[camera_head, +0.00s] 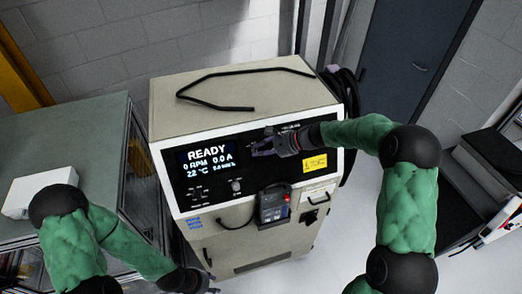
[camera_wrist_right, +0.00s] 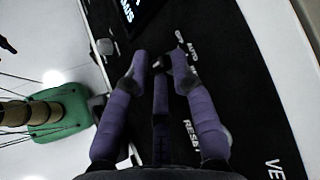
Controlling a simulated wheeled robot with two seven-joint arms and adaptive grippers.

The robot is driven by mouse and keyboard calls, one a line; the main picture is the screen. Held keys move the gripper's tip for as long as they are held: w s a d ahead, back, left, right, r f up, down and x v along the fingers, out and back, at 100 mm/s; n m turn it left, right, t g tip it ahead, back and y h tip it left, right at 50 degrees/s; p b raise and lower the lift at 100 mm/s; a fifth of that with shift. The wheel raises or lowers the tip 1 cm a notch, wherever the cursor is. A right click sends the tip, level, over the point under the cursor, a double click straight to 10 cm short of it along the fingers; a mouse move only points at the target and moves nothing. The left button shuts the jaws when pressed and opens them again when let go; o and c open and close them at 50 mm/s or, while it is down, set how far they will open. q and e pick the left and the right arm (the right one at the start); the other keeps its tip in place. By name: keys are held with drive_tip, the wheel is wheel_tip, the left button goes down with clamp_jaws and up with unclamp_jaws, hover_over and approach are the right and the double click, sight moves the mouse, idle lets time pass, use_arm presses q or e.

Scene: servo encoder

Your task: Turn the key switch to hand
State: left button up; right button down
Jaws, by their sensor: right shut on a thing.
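The key switch is on the black control panel (camera_head: 217,203) of the beige cabinet; my right gripper hides it in the head view. My right gripper (camera_head: 262,150) is at the panel, right of the READY display (camera_head: 207,156). In the right wrist view its purple fingers (camera_wrist_right: 160,62) close in beside the OFF and AUTO lettering (camera_wrist_right: 187,45). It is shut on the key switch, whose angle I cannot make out. My left gripper (camera_head: 198,284) is low at the bottom edge, in front of the cabinet and away from the panel; its opening is unclear.
A round knob (camera_head: 236,186) sits lower on the panel. A black cable (camera_head: 238,73) lies on the cabinet top. A table (camera_head: 82,125) with a white box (camera_head: 41,190) stands at the left.

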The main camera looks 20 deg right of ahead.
drive_tip(key=shift+b, duration=0.65)
drive_tip(key=m+t+y+b, duration=0.1)
drive_tip(key=m+b, duration=0.1)
drive_tip(key=b, duration=0.2)
drive_tip(key=m+t+y+b, duration=0.1)
drive_tip(key=m+t+b, duration=0.1)
drive_tip(key=b, duration=0.3)
drive_tip(key=f+m+t+y+b, duration=0.1)
drive_tip(key=t+b, duration=0.1)
drive_tip(key=b, duration=0.3)
drive_tip(key=shift+s+m, duration=0.25)
drive_tip(key=shift+m, duration=0.15)
drive_tip(key=shift+r+m+t+y+b, duration=0.2)
drive_tip(key=shift+m+t+y+b, duration=0.2)
drive_tip(key=shift+m+t+b, duration=0.75)
drive_tip(key=shift+n+g+b, duration=0.25)
drive_tip(key=shift+g+b, duration=0.1)
drive_tip(key=shift+g, duration=0.1)
drive_tip(key=shift+r, duration=0.1)
drive_tip(key=c, duration=1.1)
unclamp_jaws()
drive_tip(key=shift+o, duration=0.3)
drive_tip(key=shift+a, duration=0.1)
drive_tip(key=shift+f, duration=0.2)
